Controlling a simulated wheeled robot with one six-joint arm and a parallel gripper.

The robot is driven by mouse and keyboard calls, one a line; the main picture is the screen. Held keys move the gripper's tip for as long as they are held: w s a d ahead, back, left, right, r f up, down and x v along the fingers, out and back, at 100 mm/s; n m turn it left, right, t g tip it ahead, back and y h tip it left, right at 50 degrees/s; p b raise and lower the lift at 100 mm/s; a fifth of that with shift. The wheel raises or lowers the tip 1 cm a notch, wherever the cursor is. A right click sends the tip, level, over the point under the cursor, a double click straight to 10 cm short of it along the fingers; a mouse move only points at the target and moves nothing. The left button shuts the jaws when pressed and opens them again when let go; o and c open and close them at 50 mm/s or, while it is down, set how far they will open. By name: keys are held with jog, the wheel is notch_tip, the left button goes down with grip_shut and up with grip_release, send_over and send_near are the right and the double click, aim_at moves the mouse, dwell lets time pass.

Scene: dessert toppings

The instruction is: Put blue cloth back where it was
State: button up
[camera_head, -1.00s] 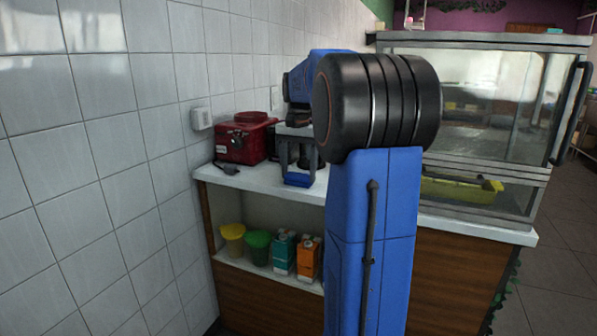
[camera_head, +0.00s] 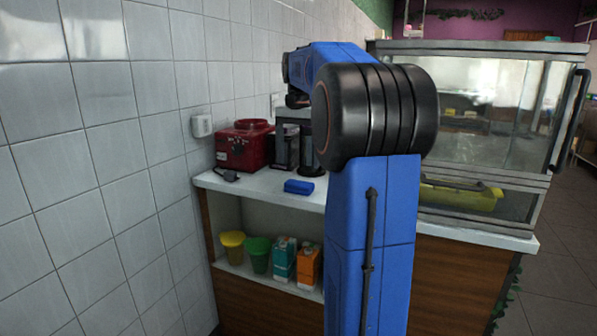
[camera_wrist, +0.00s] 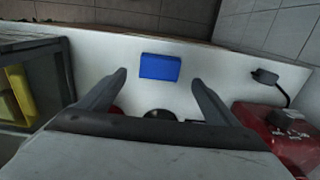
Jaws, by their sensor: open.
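The blue cloth (camera_head: 299,187) is a small folded block lying on the white counter (camera_head: 262,184), near its front edge in the head view. In the wrist view the cloth (camera_wrist: 160,67) lies flat and bare on the counter, beyond the fingertips and centred between their lines. My gripper (camera_wrist: 157,82) is open and empty, its two dark fingers spread wider than the cloth. In the head view the gripper (camera_head: 290,148) is partly hidden behind my arm, above and behind the cloth, apart from it.
A red machine (camera_head: 243,146) stands at the back left by the tiled wall, with a dark cable end (camera_head: 228,175) before it. A glass display case (camera_head: 480,120) stands right. A yellow cup (camera_head: 232,246), green cup (camera_head: 258,252) and two cartons (camera_head: 307,263) fill the shelf below.

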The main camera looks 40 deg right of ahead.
jog(key=shift+r, duration=2.35)
jog(key=s+a+f+n+t, duration=0.1)
jog(key=s+a+f+n, duration=0.25)
jog(key=s+a, duration=0.45)
jog(key=s+a+f+n+t, duration=0.1)
jog(key=s+a+f+n, duration=0.3)
jog(key=a, duration=0.7)
jog(key=s+a+f+n+t, duration=0.1)
jog(key=s+a+f+n, duration=0.1)
jog(key=s+a+f, duration=0.3)
jog(key=s+a+f+n+t, duration=0.1)
jog(key=s+a+f+n, duration=0.2)
jog(key=f, duration=1)
jog(key=s+a, duration=0.2)
jog(key=s, duration=0.3)
jog(key=shift+s+a+f+t, duration=0.2)
jog(key=shift+a+t, duration=0.1)
jog(key=shift+t, duration=0.1)
jog(key=shift+n, duration=0.25)
